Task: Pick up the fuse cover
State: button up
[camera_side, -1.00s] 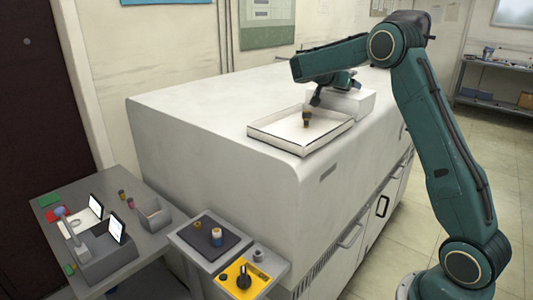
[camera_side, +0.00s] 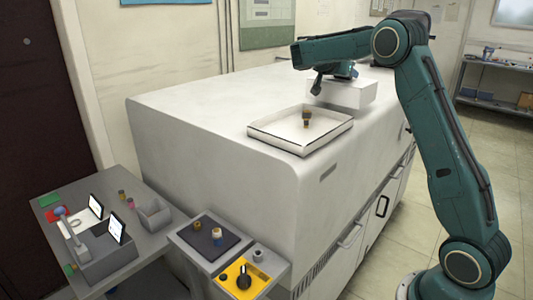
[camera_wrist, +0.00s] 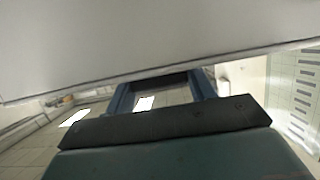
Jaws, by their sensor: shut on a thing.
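The fuse cover appears to be the white box (camera_side: 341,93) under my gripper (camera_side: 343,76) in the side view. My gripper is shut on it from above and holds it roughly level, seemingly raised over the white machine top behind the tray. In the wrist view, a large pale surface, apparently the cover (camera_wrist: 150,40), fills the upper part, just beyond my gripper's blue fingers (camera_wrist: 162,95). The exact finger contact is hidden.
A shallow white tray (camera_side: 262,136) with a small dark-and-yellow fuse (camera_side: 306,117) standing in it lies in front of the cover on the machine top (camera_side: 190,105). A grey side table (camera_side: 150,252) with small parts stands lower left. The machine's left top is clear.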

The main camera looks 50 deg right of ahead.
jog(key=shift+r, duration=3.3)
